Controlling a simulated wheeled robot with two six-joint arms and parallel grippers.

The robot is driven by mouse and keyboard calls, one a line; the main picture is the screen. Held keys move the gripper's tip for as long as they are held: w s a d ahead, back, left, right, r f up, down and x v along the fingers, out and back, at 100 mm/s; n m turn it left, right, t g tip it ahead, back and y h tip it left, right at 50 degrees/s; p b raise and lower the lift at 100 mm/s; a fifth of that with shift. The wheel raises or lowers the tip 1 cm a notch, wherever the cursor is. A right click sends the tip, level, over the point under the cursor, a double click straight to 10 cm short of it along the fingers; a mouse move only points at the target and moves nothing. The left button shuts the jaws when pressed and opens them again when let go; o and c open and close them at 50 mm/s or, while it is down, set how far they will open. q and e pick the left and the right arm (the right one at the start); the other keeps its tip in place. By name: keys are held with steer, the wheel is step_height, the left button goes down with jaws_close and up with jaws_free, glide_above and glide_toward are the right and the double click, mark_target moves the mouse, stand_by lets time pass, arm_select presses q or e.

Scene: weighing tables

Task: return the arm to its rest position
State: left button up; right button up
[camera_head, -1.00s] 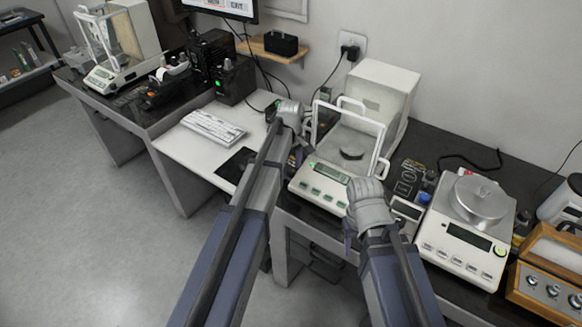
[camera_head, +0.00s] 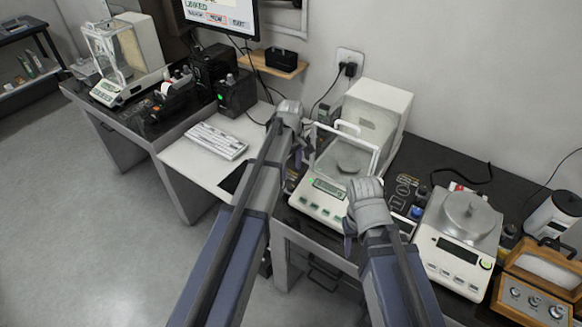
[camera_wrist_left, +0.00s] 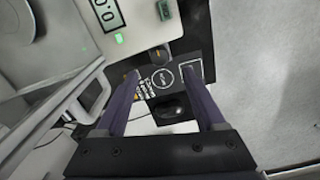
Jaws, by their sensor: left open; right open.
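My left arm reaches up the middle of the head view. Its gripper (camera_head: 302,150) is open at the left side of the glass-shielded balance (camera_head: 322,196). In the left wrist view its two dark fingers (camera_wrist_left: 161,78) are spread with nothing held between them. Below them lie a black pad with printed markings (camera_wrist_left: 163,76) and a dark rounded object (camera_wrist_left: 170,108). My right gripper (camera_head: 349,232) is open in front of the balance's right side. Its fingers are mostly hidden behind its wrist, and I see nothing held.
A round-pan scale (camera_head: 467,262) and an open wooden weight case (camera_head: 505,290) stand on the right. A keyboard (camera_head: 217,141) lies on the white desk. Another balance (camera_head: 108,94) stands far left. The floor (camera_head: 90,240) on the left is clear.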

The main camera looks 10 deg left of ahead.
stand_by(0.3)
arm_select(q)
steer(key=s+d+m, duration=0.4)
steer(key=s+m, duration=0.1)
steer(key=s, duration=0.3)
steer(key=s+d+m, duration=0.4)
steer(key=s+m, duration=0.1)
steer(key=s, duration=0.3)
steer(key=s+d+m+y, duration=0.1)
steer(key=s+d+m, duration=0.3)
steer(key=s, duration=0.4)
steer(key=shift+m, duration=0.8)
steer(key=shift+c, duration=0.3)
